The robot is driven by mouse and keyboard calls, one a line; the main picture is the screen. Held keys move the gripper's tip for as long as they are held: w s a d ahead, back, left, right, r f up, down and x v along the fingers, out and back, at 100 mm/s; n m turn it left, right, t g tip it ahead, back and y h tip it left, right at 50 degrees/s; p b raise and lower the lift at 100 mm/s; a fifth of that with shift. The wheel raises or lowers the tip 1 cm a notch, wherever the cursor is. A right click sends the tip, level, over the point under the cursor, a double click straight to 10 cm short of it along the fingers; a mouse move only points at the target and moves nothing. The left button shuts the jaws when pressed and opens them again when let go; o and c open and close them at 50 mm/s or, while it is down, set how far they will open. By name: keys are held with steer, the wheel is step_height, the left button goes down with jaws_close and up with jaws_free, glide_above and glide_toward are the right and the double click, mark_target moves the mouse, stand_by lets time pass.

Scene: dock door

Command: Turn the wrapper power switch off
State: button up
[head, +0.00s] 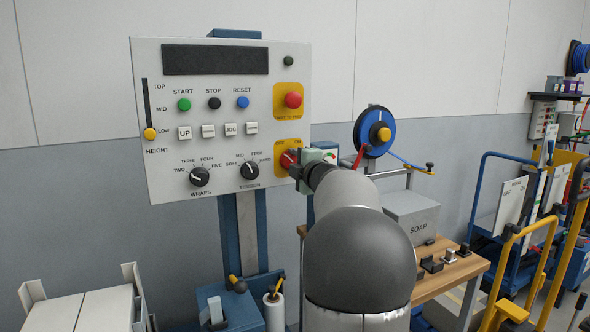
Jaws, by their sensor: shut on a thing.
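The wrapper control panel (222,120) is a white upright board with buttons, knobs and a dark display. A red rotary switch (287,159) on a yellow plate (283,143) sits at the panel's lower right. My gripper (299,167) is at this switch and shut on it. The gripper and arm hide the switch's right side and part of its plate, so I cannot read its position. A red mushroom button (293,100) on a yellow plate is directly above.
The tension knob (250,171) is close to the gripper's left, and the wraps knob (199,177) is farther left. A blue tape reel (374,132), a grey soap box (412,217) and a wooden table (455,272) stand to the right. Yellow-handled carts (540,250) are at far right.

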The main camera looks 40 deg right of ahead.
steer(key=shift+n, duration=0.5)
steer(key=o, duration=1)
steer(key=v, duration=1.7)
steer(key=shift+s+b, duration=0.2)
steer(key=shift+b, duration=0.25)
steer(key=shift+a, duration=0.1)
